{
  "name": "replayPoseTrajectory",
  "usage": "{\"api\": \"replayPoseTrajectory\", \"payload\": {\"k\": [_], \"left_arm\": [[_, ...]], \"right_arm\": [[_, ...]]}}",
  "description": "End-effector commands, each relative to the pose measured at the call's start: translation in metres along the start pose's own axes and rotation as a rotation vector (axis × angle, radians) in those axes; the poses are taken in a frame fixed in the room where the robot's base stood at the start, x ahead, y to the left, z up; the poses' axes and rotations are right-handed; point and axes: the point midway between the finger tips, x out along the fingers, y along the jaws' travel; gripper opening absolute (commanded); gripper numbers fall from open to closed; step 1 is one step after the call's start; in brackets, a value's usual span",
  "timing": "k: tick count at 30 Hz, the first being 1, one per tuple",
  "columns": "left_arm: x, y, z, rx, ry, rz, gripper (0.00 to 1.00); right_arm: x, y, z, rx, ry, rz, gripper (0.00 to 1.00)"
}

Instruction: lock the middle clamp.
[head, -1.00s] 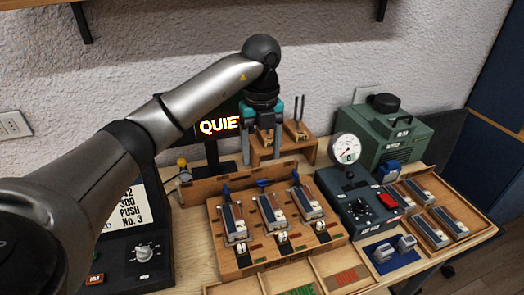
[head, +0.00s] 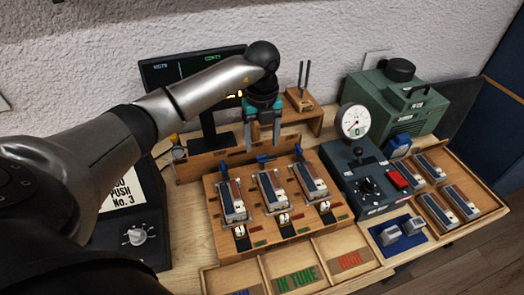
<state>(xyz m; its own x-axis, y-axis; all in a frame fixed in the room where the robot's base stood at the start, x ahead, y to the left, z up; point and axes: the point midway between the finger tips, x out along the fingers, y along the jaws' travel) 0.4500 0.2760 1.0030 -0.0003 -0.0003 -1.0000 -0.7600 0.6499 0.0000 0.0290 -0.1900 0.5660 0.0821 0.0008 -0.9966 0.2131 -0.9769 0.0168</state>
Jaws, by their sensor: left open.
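The middle clamp (head: 262,160) has a small blue handle and stands at the back edge of the slanted wooden fixture (head: 218,240), behind the middle key block (head: 273,193). Blue-handled clamps also stand behind the left and right blocks. Whether the middle handle is up or down is too small to tell. My left gripper (head: 265,145), teal with grey fingers, is open and points down just above and behind the middle clamp. Its fingers are empty, and I see no clear contact. My right gripper is not in view.
A wooden stand with a tuning fork (head: 304,87) is behind and right of the gripper. A dial gauge (head: 354,121) and dark control box (head: 370,187) stand right of the fixture. A dark monitor (head: 175,70) is behind my arm. Sorting trays (head: 295,279) lie in front.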

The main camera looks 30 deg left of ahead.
Motion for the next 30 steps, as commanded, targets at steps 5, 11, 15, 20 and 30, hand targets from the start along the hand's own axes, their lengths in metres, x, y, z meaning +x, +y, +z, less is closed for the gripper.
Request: {"api": "replayPoseTrajectory", "payload": {"k": [5, 11, 15, 20, 30], "left_arm": [[0.030, 0.000, 0.000, -0.002, 0.002, 0.001, 0.72], [0.043, 0.000, 0.000, -0.001, 0.000, 0.000, 0.72], [0.044, 0.000, 0.000, 0.000, 0.000, 0.000, 0.72], [0.044, 0.000, 0.000, 0.000, 0.000, 0.000, 0.70], [0.043, 0.000, 0.000, -0.001, -0.001, 0.000, 0.32]], "right_arm": [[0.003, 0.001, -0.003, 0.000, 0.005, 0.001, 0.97], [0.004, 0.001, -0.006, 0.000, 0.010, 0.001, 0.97], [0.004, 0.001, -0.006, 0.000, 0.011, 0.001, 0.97], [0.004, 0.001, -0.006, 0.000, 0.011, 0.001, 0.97], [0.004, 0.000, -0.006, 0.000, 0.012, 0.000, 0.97]]}}
